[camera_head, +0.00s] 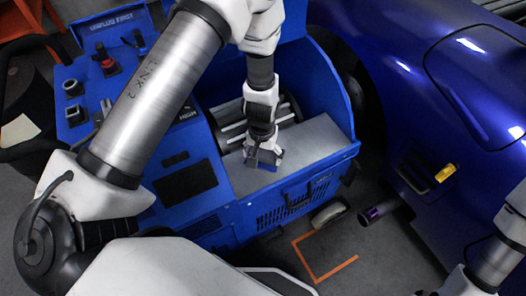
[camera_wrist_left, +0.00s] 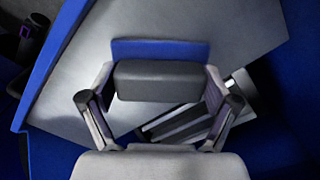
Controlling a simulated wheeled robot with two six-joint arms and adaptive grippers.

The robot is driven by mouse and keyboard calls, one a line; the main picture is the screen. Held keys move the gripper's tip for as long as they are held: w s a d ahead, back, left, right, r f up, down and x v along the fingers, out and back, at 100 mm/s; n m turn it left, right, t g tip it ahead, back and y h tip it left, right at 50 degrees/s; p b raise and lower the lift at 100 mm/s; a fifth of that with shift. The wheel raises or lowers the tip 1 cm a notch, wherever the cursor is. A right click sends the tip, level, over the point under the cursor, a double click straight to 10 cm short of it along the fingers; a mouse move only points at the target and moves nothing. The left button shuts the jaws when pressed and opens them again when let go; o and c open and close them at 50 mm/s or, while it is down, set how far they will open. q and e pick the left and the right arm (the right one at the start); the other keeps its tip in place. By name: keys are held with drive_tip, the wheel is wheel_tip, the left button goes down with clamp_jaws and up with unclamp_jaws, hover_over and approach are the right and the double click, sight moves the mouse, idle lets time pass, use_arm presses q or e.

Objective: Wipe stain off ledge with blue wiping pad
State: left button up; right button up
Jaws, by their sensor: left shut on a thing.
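The grey metal ledge (camera_head: 318,143) is the flat top at the right of the blue dynamometer, and it fills much of the left wrist view (camera_wrist_left: 75,100). My left gripper (camera_head: 262,152) points down over its left part, close to the roller opening. It is shut on the dark grey grip block (camera_wrist_left: 157,82) of the blue wiping pad (camera_wrist_left: 160,48). A little of the blue pad (camera_head: 267,167) shows below the fingers. I cannot tell whether the pad touches the ledge. I make out no clear stain; the gripper and pad hide part of the surface. My right gripper is not in view.
Rollers (camera_head: 232,134) sit in an opening beside the ledge. A raised blue side wall (camera_head: 325,85) borders its far side. The control panel (camera_head: 115,65) is on the left. A blue car (camera_head: 455,75) stands to the right, with a yellow-handled part (camera_head: 446,172) near its side.

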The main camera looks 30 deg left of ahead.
use_arm(q)
wheel_tip(320, 180, up, 3)
drive_tip(key=shift+a+r+p, duration=0.15)
drive_tip(key=shift+r+p, duration=0.05)
drive_tip(key=shift+p, duration=0.75)
drive_tip(key=shift+r+p, duration=0.7)
drive_tip(key=shift+p, duration=0.05)
drive_tip(key=shift+r+p, duration=1.75)
drive_tip(key=shift+r, duration=0.2)
